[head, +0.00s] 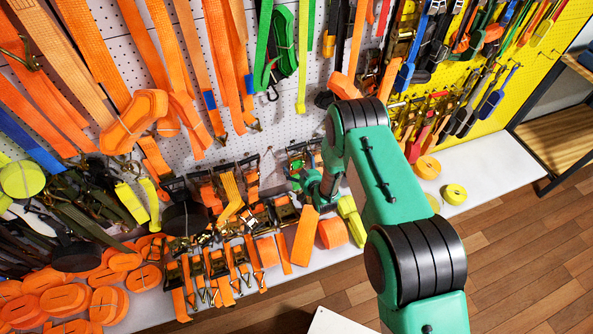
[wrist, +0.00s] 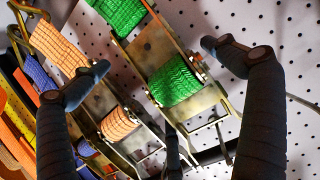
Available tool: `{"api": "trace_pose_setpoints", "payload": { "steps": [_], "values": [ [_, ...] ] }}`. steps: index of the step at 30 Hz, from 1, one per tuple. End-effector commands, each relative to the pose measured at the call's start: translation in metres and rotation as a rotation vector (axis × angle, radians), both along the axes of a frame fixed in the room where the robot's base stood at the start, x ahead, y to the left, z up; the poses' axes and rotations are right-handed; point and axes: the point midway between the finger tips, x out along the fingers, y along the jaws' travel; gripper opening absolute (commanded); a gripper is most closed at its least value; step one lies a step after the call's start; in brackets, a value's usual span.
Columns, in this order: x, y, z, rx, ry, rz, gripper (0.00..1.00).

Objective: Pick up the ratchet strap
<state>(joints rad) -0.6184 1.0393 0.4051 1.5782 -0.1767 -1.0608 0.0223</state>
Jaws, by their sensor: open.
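In the wrist view my gripper (wrist: 155,58) is open, with one dark finger at the left and one at the right. Between the fingers is a metal ratchet strap with green webbing (wrist: 175,82). A second ratchet with pale orange webbing (wrist: 119,123) lies beside it, close to the left finger. I cannot tell whether either finger touches a ratchet. In the head view the green-webbed ratchet (head: 297,158) shows near the foot of the pegboard, just left of my arm. My arm largely hides my fingers there.
Orange straps (head: 98,48) hang densely from the white pegboard (head: 300,95). Several more ratchets (head: 215,265) and orange rolls (head: 70,298) crowd the white shelf to the left. A yellow pegboard with tools (head: 555,45) stands right. The shelf's right part (head: 490,165) is mostly clear.

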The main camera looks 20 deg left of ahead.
Motion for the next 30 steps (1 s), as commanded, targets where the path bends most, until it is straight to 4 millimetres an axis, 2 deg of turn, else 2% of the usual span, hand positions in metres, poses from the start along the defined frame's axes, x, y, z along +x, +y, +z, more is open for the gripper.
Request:
{"api": "trace_pose_setpoints", "payload": {
  "steps": [5, 21, 30],
  "values": [
    [0.0062, 0.0063, -0.0032, 0.001, -0.001, 0.000, 1.00],
    [0.0061, 0.0065, -0.0034, 0.000, 0.000, 0.000, 1.00],
    [0.0058, 0.0065, -0.0036, 0.000, 0.000, 0.001, 0.40]
  ]
}}
